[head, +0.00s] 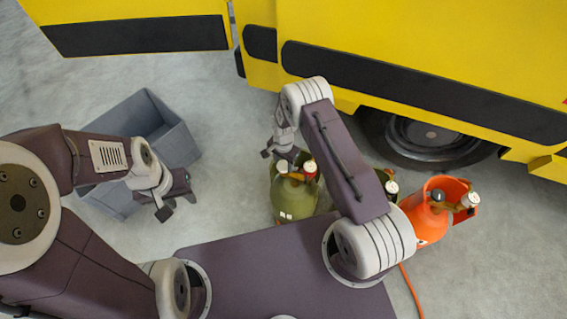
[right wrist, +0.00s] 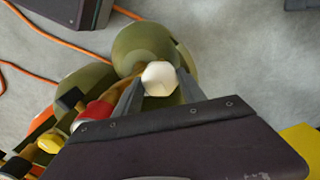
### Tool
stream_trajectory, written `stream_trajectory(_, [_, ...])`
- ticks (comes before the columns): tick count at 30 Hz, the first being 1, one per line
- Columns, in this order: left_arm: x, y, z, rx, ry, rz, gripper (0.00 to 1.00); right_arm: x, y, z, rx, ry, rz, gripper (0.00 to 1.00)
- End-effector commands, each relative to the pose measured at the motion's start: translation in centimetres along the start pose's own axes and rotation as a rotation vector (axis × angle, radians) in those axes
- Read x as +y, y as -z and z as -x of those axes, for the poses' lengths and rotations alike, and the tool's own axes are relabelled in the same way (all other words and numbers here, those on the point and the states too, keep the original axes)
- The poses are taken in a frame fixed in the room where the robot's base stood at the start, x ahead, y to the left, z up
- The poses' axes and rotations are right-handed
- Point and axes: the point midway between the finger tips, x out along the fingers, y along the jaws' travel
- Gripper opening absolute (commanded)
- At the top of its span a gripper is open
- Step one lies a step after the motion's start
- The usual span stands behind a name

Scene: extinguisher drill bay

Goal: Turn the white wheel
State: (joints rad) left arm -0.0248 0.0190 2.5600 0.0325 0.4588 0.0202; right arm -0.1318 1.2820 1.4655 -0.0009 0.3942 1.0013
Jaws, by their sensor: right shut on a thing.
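The white wheel (right wrist: 159,78) sits on top of an olive green cylinder (right wrist: 137,50). In the right wrist view it is a faceted knob between the two fingers of my right gripper (right wrist: 159,88), which is shut on it. In the head view my right gripper (head: 283,151) reaches down over the green cylinder (head: 296,199), and the wheel there (head: 282,166) is partly hidden by the gripper. My left gripper (head: 177,206) hangs open and empty beside the grey bin, left of the green cylinder.
A grey open bin (head: 181,143) stands on the floor at left. A second green cylinder is partly hidden behind my right arm. An orange cylinder (head: 428,223) stands further right, with an orange hose (head: 411,289). A yellow vehicle (head: 420,45) blocks the back.

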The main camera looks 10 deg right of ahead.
Motion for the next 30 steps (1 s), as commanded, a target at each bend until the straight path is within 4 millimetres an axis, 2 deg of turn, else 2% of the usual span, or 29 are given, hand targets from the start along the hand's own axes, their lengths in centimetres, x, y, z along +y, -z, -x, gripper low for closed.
stream_trajectory(9, [0.0,0.0,0.0,0.0,0.0,0.0,0.36,0.0,0.0,0.0,-0.001,0.0,-0.006,0.07])
stream_trajectory(10, [0.0,0.0,0.0,0.0,0.0,0.0,0.36,0.0,0.0,0.0,-0.001,0.0,-0.006,0.53])
stream_trajectory(11, [0.0,0.0,0.0,0.0,0.0,0.0,0.36,0.0,0.0,0.0,-0.001,0.0,-0.006,0.57])
stream_trajectory(20, [0.0,0.0,0.1,0.0,0.0,0.0,0.36,0.0,0.0,0.2,0.0,0.001,-0.003,0.57])
stream_trajectory(23, [0.0,0.1,0.6,0.0,0.0,0.0,0.36,-0.1,0.1,1.6,0.001,0.003,-0.003,0.57])
stream_trajectory(30, [0.0,0.2,2.1,0.0,0.0,0.0,0.36,-0.1,0.1,7.0,0.001,0.003,-0.004,0.57])
